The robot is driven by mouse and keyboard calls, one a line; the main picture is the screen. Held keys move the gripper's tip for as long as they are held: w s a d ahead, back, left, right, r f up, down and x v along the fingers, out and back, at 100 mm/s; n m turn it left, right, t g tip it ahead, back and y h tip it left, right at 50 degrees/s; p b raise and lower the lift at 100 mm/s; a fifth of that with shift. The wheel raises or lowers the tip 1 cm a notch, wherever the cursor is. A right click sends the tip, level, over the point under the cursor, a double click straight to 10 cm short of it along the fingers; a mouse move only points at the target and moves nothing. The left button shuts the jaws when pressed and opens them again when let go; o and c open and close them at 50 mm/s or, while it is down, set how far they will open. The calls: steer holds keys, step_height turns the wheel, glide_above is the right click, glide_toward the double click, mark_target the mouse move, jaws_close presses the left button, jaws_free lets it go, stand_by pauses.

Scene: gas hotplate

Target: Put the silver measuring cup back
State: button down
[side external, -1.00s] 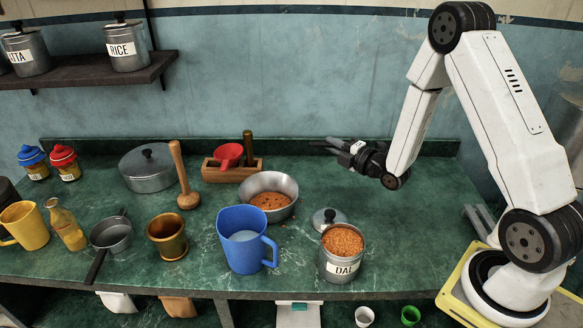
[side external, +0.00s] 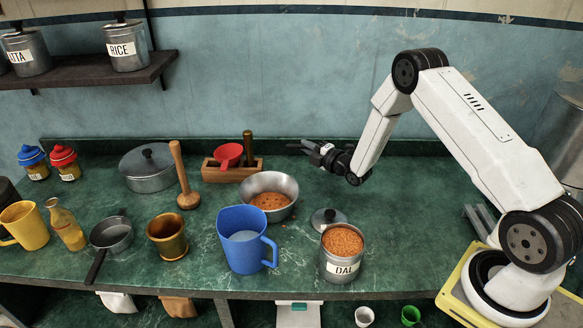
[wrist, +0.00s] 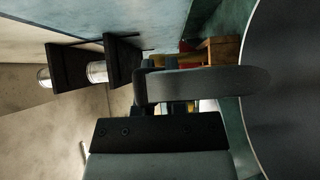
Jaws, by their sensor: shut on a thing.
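My gripper (side external: 310,147) is above the back of the counter, pointing left, to the right of the wooden rack (side external: 232,173). It is shut on a smooth grey rounded piece (wrist: 205,85) that crosses in front of the jaws in the wrist view. This appears to be part of the silver measuring cup; in the side view its shape is too small and dark to make out. The rack holds a red cup (side external: 228,154) on its left and an upright dark brown handle (side external: 248,146) on its right. The rack's wood also shows in the wrist view (wrist: 222,50).
A steel bowl (side external: 283,187) of orange lentils stands in front of the rack, left of a loose lid (side external: 327,217) and the open DAL tin (side external: 341,262). A blue jug (side external: 240,250) and wooden masher (side external: 187,197) stand nearby. The counter's back right is clear.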

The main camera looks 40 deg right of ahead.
steer(key=shift+w+d+f, duration=0.2)
steer(key=shift+w+f, duration=0.75)
steer(key=shift+f, duration=0.2)
steer(key=shift+w+f, duration=0.2)
steer(key=shift+f, duration=1.6)
steer(key=shift+f, duration=0.1)
steer(key=c, duration=0.7)
jaws_free()
steer(key=shift+d, duration=0.1)
steer(key=shift+s+d, duration=0.15)
steer(key=shift+s, duration=5.85)
